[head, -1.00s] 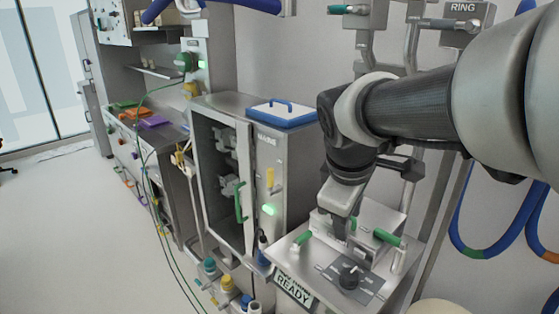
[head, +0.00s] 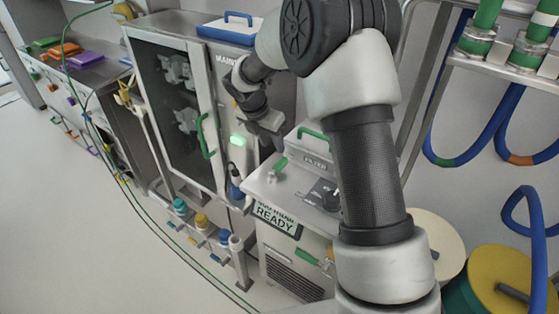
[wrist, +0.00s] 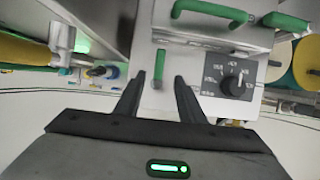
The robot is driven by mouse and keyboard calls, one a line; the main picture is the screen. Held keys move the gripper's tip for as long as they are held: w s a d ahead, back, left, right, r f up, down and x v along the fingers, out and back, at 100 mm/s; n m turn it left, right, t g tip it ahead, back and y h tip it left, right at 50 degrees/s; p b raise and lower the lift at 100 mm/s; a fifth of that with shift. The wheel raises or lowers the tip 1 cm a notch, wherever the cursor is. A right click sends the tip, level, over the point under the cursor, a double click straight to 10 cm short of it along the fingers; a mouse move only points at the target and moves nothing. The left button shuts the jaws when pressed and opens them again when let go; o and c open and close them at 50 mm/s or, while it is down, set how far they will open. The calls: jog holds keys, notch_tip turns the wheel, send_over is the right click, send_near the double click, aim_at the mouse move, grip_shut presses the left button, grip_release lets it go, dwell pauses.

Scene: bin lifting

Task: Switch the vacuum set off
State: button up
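The vacuum set appears to be the steel unit (head: 262,189) with a READY sign (head: 275,220) on its front. Its top carries a black dial knob (head: 331,199) on a grey plate; the knob (wrist: 238,78) shows right of my fingers in the wrist view. A small green lever (head: 281,163) stands at the left of the top; a green lever (wrist: 160,58) lies just ahead of the gap between my fingertips. My gripper (wrist: 160,82) is open and empty, its fingers apart. In the head view my gripper (head: 276,140) hangs by the unit's back left, tips partly hidden.
A FILTER box (head: 313,155) with a green handle sits at the unit's back. A steel cabinet (head: 205,60) with a glass door and green light (head: 238,141) stands close at left. Blue hoses (head: 475,120) hang at right. Open floor (head: 70,220) lies at front left.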

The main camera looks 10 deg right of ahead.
aim_at(281, 162)
jog(key=x, duration=1.1)
jog(key=shift+w+d+f, duration=0.1)
jog(key=shift+w+f, duration=0.05)
jog(key=shift+f, duration=0.15)
jog(key=shift+c, duration=0.4)
grip_shut()
